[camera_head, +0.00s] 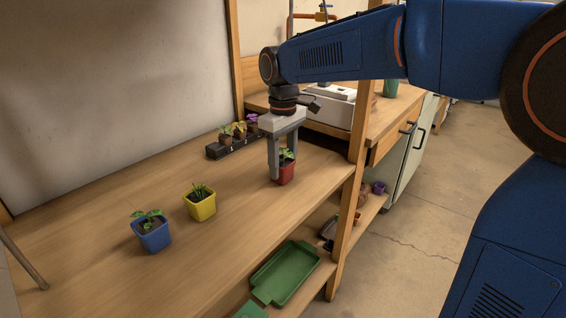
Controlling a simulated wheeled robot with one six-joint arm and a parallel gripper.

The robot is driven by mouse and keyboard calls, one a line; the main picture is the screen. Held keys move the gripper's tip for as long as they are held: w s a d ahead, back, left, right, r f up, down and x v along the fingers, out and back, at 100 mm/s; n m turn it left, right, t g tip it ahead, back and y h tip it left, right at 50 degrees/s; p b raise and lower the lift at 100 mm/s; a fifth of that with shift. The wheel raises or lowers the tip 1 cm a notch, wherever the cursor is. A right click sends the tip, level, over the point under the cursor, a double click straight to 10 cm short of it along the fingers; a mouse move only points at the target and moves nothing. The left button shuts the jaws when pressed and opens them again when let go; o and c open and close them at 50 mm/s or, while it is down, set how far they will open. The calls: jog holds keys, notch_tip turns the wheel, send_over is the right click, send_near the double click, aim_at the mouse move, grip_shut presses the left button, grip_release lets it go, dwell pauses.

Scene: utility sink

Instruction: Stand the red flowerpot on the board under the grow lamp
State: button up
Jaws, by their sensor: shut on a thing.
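The red flowerpot (287,175) holds a small green plant and is upright near the right front edge of the wooden bench (120,205). My gripper (282,168) points straight down and is shut on the red pot, with its grey fingers at the pot's sides. The fingers hide part of the pot and plant. I cannot tell whether the pot's base touches the bench or is slightly above it. I cannot make out a grow lamp or a separate board under one in this view.
A yellow pot (201,206) and a blue pot (152,235), both with plants, stand to the left. A dark tray (222,149) of several small pots is behind. A metal rod (22,262) shows at far left. A wooden post (349,205) stands right. A green tray (285,272) lies below.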

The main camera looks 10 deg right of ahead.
aim_at(283, 165)
jog(key=o, duration=1.1)
jog(key=shift+f, duration=0.1)
notch_tip(283, 165, up, 12)
jog(key=shift+s, duration=0.1)
jog(key=s+d+f+m+t, duration=0.2)
jog(key=s+d+f+m, duration=0.2)
jog(key=s+d+f, duration=0.5)
jog(key=s+d+f+m+t, duration=0.2)
jog(key=s+d+f+m, duration=0.3)
jog(key=s+d+f, duration=0.5)
jog(key=s+d, duration=0.3)
jog(key=s, duration=0.4)
jog(key=shift+d+f+t, duration=0.15)
jog(key=shift+f+t, duration=0.1)
jog(key=shift+t, duration=0.15)
jog(key=shift+s, duration=0.1)
